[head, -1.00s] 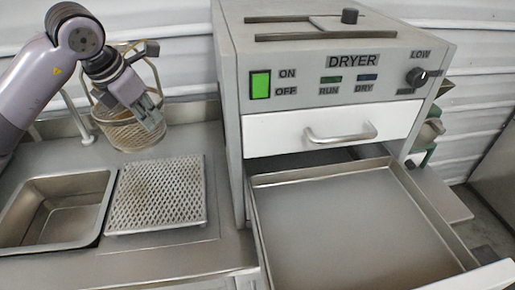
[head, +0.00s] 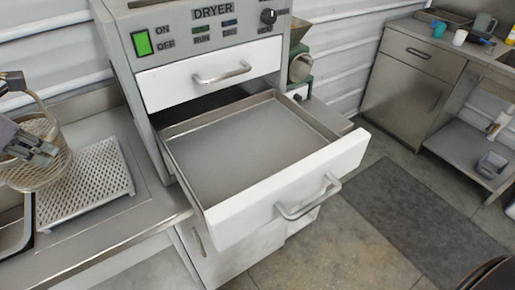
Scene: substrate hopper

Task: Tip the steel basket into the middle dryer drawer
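The steel basket (head: 52,171), a round mesh basket with a tall handle, is at the left edge, above or behind the sink. My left gripper (head: 45,152) is in front of the basket's upper part; its fingers overlap the mesh, and I cannot tell whether they touch it or how far they are closed. The dryer (head: 120,45) stands in the middle. Its open drawer (head: 345,158) is pulled far out, with a bare, empty metal floor. A closed drawer (head: 165,85) sits above it. My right gripper is not in view.
A perforated plate (head: 90,180) lies on the counter between basket and dryer. The sink (head: 12,225) is cut off at left. A green machine (head: 300,75) stands behind the dryer's right side. A steel cabinet (head: 412,70) is at the right, with open floor before it.

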